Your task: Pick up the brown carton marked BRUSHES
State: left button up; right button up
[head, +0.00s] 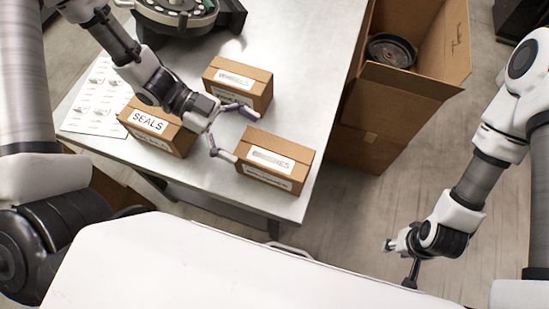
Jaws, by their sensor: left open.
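The brown carton that seems to be marked BRUSHES (292,151) sits near the front right corner of the metal table. Its label is blurred, but its ending looks like "SHES". My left gripper (240,134) is open and empty at the carton's left end. One finger is by the far left corner and the other by the near left side; I cannot tell whether either touches. My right gripper (399,264) hangs low over the floor at the right, away from the table; I cannot tell whether it is open or shut.
A SEALS carton (150,122) stands left, under my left forearm. Another brown carton (247,74) with a blurred label is close behind my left gripper. A dark round device (183,12) and a printed sheet (92,112) are on the table (318,60). A large open box (385,105) stands right.

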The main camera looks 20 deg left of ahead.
aim_at(277, 154)
pick_arm(q)
jog(key=shift+w+d+f, duration=0.3)
jog(key=shift+d+f, duration=0.45)
jog(key=shift+d, duration=0.15)
jog(key=x, duration=0.5)
jog(key=shift+s+d+r, duration=0.1)
jog(key=shift+s+d, duration=0.05)
jog(key=shift+s, duration=0.15)
jog(key=shift+w+d, duration=0.15)
jog(key=shift+w, duration=0.05)
jog(key=shift+s, duration=0.15)
jog(key=c, duration=1.3)
jog(key=shift+c, duration=0.7)
jog(key=shift+r, duration=0.1)
